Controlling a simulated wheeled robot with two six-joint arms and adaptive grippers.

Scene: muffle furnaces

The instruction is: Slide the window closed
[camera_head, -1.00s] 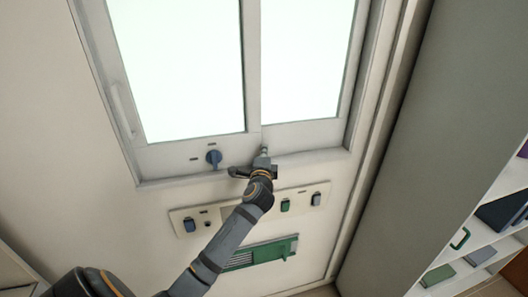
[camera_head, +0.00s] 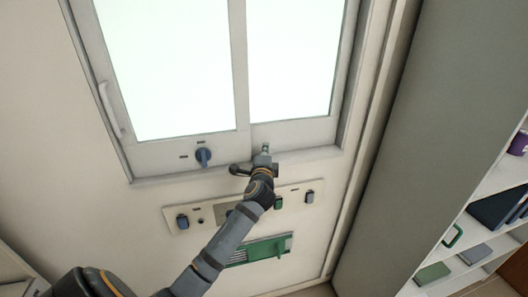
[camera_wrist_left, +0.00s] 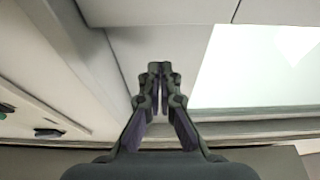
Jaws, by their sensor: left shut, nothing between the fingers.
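The window (camera_head: 189,154) has two bright panes side by side in a pale frame. A long vertical handle (camera_head: 110,110) is on the left sash near its left edge. My left gripper (camera_head: 265,150) is shut and empty at the bottom rail of the right pane, just right of the upright between the panes. The wrist view shows its fingertips (camera_wrist_left: 160,68) together in front of the pale frame, left of a bright pane. I cannot tell whether they touch the frame. My right gripper is out of view.
A panel (camera_head: 233,207) with several switches is on the wall below the window. Below it is a green-framed vent (camera_head: 262,249). A grey cabinet side (camera_head: 428,130) and shelves with boxes stand at the right.

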